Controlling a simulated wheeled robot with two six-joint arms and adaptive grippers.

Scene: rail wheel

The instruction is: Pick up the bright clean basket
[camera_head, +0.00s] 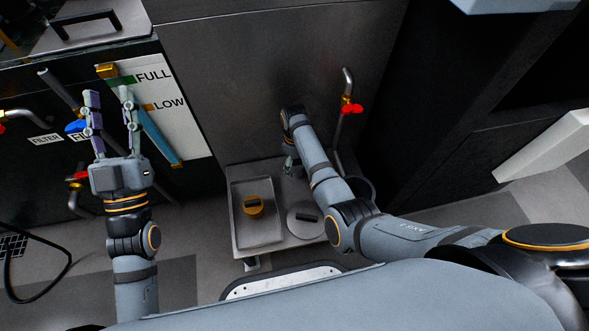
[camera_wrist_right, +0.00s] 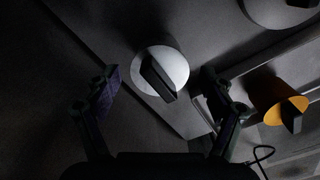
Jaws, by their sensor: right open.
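In the right wrist view, a bright silver-white round piece (camera_wrist_right: 177,61) with a black bar handle lies between the fingers of my right gripper (camera_wrist_right: 159,76). It looks like the bright clean basket. The right gripper is open, with a gap on both sides of the piece. In the head view, my right gripper (camera_head: 291,165) is low at the back of the metal cart, and the bright piece is hidden by my arm. My left gripper (camera_head: 108,95) is open and empty, raised in front of the FULL/LOW panel.
The metal cart (camera_head: 237,241) carries a shallow tray with a yellow-orange round piece (camera_head: 253,207). A grey round lid (camera_head: 305,229) with a dark handle lies to its right. Pipes with red valve handles (camera_head: 352,108) stand behind. A black cable (camera_head: 60,272) lies on the floor at left.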

